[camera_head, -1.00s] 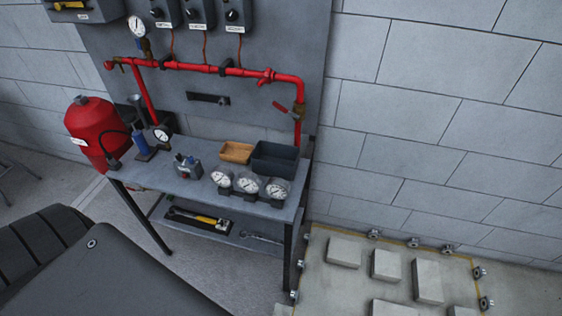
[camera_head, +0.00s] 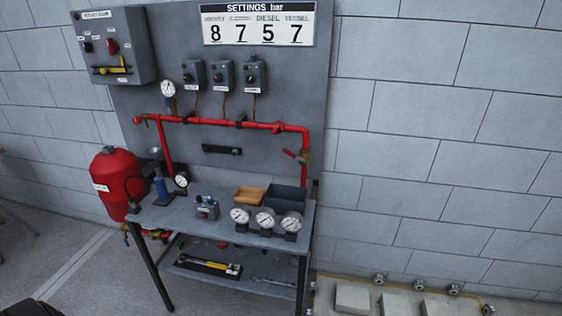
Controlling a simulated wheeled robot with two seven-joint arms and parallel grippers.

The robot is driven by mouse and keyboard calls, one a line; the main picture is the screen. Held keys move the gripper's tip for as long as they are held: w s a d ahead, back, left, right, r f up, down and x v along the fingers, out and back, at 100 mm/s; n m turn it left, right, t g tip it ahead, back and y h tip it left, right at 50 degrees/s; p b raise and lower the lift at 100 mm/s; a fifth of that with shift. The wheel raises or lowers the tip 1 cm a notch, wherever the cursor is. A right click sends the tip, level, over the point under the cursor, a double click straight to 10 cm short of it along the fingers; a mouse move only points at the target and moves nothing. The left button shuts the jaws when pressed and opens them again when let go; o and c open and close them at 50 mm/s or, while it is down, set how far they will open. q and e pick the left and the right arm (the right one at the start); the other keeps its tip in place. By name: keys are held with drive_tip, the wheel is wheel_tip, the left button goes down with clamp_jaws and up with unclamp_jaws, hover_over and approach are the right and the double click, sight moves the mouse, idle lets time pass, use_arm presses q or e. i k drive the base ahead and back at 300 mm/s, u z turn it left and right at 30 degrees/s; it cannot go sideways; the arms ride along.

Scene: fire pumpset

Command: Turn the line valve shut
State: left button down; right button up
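A red-handled lever valve (camera_head: 295,156) sits on the right-hand downward leg of the red pipe (camera_head: 205,121) on the grey panel. Its lever points left and slightly up from a brass-coloured body, across the vertical pipe. No label naming it can be read. Small brass-coloured fittings also show near the pipe's left end and below the red vessel (camera_head: 117,183). Neither of my grippers is in view.
A grey bench (camera_head: 185,217) stands under the pipe, holding several gauges, an orange tray (camera_head: 250,194) and a dark bin (camera_head: 288,199). A settings board (camera_head: 258,24) reads 8 7 5 7. Blocks lie on the floor at lower right.

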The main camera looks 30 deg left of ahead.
sight(286, 151)
drive_tip(key=z, duration=0.7)
drive_tip(key=i, duration=1.1)
drive_tip(key=u, duration=0.4)
drive_tip(key=i, duration=0.55)
drive_tip(key=u, duration=0.55)
